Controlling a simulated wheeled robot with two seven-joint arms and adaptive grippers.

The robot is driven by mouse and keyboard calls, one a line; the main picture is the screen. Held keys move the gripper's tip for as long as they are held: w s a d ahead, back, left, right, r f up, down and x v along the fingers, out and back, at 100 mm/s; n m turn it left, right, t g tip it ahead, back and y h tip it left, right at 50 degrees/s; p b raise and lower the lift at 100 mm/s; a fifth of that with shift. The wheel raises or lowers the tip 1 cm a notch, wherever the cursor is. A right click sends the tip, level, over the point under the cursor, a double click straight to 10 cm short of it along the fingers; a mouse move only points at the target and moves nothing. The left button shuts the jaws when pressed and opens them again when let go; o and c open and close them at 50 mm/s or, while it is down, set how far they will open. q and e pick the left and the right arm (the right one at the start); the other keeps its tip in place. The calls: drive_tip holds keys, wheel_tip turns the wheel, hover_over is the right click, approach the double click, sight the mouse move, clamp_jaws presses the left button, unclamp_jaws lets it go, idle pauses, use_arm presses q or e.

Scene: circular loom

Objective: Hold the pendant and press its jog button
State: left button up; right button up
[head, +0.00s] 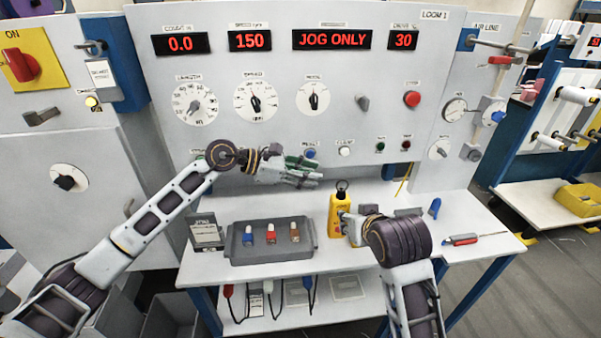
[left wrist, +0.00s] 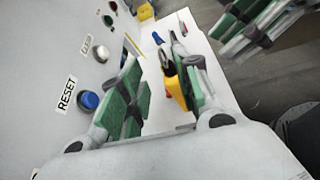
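The yellow pendant (head: 335,216) stands upright at the middle of the bench, with a dark loop on top. In the left wrist view the yellow pendant (left wrist: 174,88) is partly hidden behind one finger. My right gripper (head: 350,228) is at its right side, overlapping its lower edge; I cannot tell whether it grips. My left gripper (head: 312,173) is above and left of the pendant, in front of the panel. In the left wrist view its green-padded fingers (left wrist: 160,88) are apart and empty. I cannot make out the jog button.
A grey tray (head: 236,259) holds several small coloured items. The upright panel (head: 225,60), with dials and a JOG ONLY display, is behind the bench. A blue RESET button (left wrist: 88,100) is close to my left gripper. A red-handled tool (head: 461,240) lies at right.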

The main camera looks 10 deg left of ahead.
sight(341, 181)
use_arm(q)
drive_tip(key=shift+x, duration=5.45)
drive_tip(key=shift+c, duration=0.4)
